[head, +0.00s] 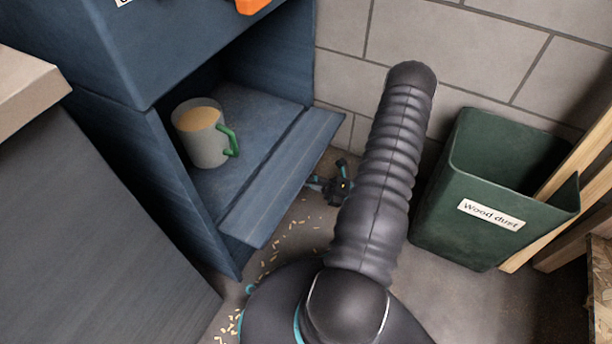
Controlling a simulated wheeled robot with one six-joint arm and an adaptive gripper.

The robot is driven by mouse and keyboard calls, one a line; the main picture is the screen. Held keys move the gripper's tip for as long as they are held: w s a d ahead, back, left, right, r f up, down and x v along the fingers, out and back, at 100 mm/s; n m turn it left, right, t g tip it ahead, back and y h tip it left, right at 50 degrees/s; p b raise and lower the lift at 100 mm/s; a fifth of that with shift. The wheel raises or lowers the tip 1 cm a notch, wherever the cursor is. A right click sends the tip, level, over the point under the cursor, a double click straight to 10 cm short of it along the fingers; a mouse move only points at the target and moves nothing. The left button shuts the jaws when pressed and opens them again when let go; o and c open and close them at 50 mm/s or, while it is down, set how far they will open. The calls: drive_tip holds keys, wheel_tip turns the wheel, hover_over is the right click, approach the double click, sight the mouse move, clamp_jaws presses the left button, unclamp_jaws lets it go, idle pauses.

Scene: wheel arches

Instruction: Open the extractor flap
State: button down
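A blue cabinet (125,55) stands at the left of the head view with an open compartment. A blue flap panel (285,180) sticks out from the front of the compartment floor, past a dark seam. I take it for the extractor flap; it looks folded down. My gripper (325,173) is small and dark with teal tips, just right of the panel's outer edge and low near the floor. Its fingers look spread and empty; a gap to the panel is hard to judge. My black ribbed arm (380,180) hides part of the view behind it.
A grey mug (199,140) with a green handle and a tan content stands in the compartment. A green "Wood dust" bin (455,222) and wooden boards (580,165) stand at the right. A block wall (480,50) closes the back. Wood chips (285,245) lie on the floor.

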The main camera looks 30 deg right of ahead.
idle(0.3)
drive_tip(key=c, duration=1.2)
unclamp_jaws()
drive_tip(key=shift+w, duration=0.1)
drive_tip(key=v, duration=0.7)
drive_tip(key=shift+d+f, duration=0.15)
drive_tip(key=shift+d, duration=0.05)
